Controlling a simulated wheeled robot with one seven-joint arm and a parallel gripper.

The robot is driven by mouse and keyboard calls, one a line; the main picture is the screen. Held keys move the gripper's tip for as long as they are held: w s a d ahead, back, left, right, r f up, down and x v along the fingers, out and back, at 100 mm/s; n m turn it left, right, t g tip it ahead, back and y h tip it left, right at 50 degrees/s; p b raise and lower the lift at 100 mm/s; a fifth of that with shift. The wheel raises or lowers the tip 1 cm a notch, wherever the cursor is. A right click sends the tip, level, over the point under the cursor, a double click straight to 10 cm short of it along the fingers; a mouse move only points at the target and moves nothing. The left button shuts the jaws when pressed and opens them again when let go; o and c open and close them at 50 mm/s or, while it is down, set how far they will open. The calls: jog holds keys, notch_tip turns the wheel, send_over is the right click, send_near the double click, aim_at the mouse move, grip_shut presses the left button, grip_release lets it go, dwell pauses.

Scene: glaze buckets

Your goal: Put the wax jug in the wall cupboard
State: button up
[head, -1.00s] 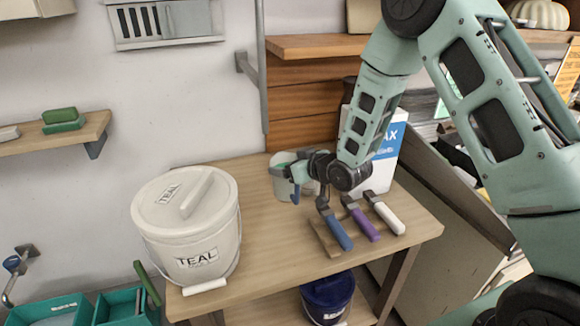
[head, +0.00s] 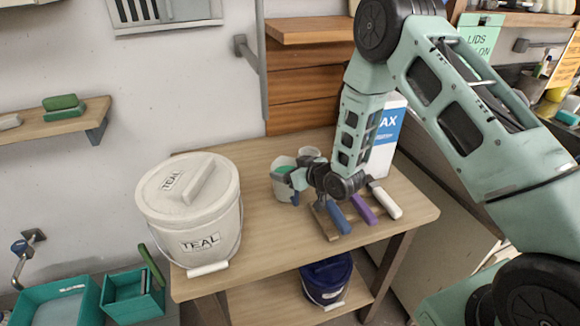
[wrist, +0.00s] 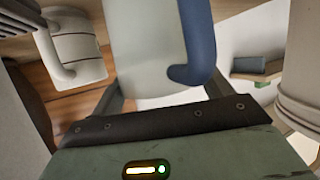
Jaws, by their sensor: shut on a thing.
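My gripper (head: 299,179) is shut on a pale jug (head: 283,184) with a blue handle and a green inside, over the wooden table. The wrist view shows this jug (wrist: 145,45) large between the fingers, its blue handle on the right. I cannot tell whether its base touches the table. A second pale jug (head: 310,154) stands just behind it; its white handle shows in the wrist view (wrist: 78,45). A white and blue container (head: 384,140) with "AX" visible stands behind my arm, partly hidden. No writing shows on the held jug. I cannot make out a wall cupboard.
A large white TEAL bucket (head: 190,212) stands on the left of the table (head: 255,235). Blue, purple and white handled tools (head: 362,208) lie close right of my gripper. A wooden shelf (head: 310,31) and grey upright (head: 261,75) are behind. A dark blue bucket (head: 327,281) is below.

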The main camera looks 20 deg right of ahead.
jog(key=shift+f, duration=0.1)
jog(key=o, duration=1.7)
